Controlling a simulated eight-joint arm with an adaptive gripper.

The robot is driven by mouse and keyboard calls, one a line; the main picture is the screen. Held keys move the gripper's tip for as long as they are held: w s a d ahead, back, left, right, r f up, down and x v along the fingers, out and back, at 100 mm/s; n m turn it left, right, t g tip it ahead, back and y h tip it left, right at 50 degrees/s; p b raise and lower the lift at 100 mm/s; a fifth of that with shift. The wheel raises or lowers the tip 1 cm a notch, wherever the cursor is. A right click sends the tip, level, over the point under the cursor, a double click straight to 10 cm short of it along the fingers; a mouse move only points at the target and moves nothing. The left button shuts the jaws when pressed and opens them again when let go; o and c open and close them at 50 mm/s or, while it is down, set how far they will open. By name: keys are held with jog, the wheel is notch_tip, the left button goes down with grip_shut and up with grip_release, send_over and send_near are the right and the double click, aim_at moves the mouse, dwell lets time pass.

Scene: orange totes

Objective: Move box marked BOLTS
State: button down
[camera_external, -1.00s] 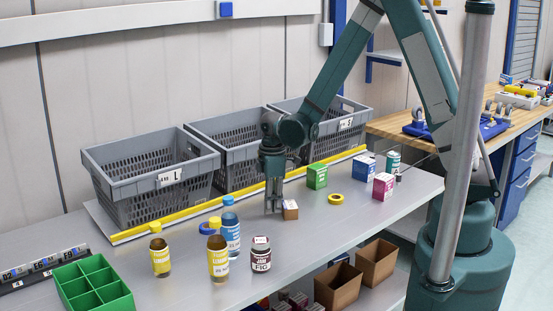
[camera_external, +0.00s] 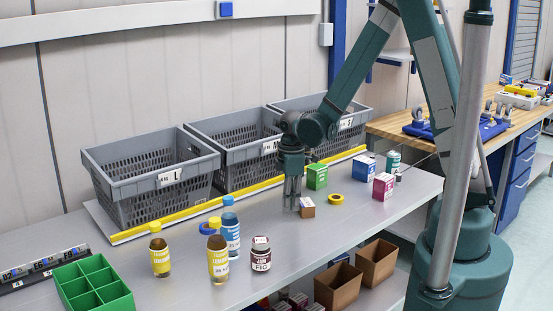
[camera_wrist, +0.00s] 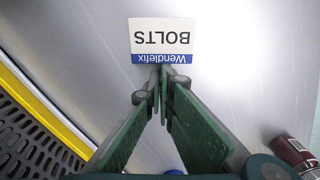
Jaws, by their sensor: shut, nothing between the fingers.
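Contact appears very close, though the exact touch is hard to see.
A yellow tape ring (camera_external: 336,199) and a green box (camera_external: 317,176) are near the box's right and back. Grey baskets (camera_external: 160,200) stand behind a yellow strip (camera_external: 180,222). Bottles and a jam jar (camera_external: 261,262) stand front left.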

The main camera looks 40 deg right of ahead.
jog(key=shift+s+d, duration=0.3)
jog(key=shift+d, duration=0.3)
jog(key=shift+s+d, duration=0.3)
jog(key=shift+d, duration=0.25)
jog(key=shift+a, duration=0.15)
jog(key=shift+w+a+b, duration=0.25)
jog(key=shift+a+b, duration=0.1)
jog(key=a, duration=0.1)
jog(key=w+a, duration=0.1)
jog(key=shift+w+a+f+b, duration=0.1)
jog(key=shift+w+a+b, duration=0.1)
jog(key=shift+a+b, duration=0.1)
notch_tip(320, 180, up, 10)
jog(key=p, duration=0.1)
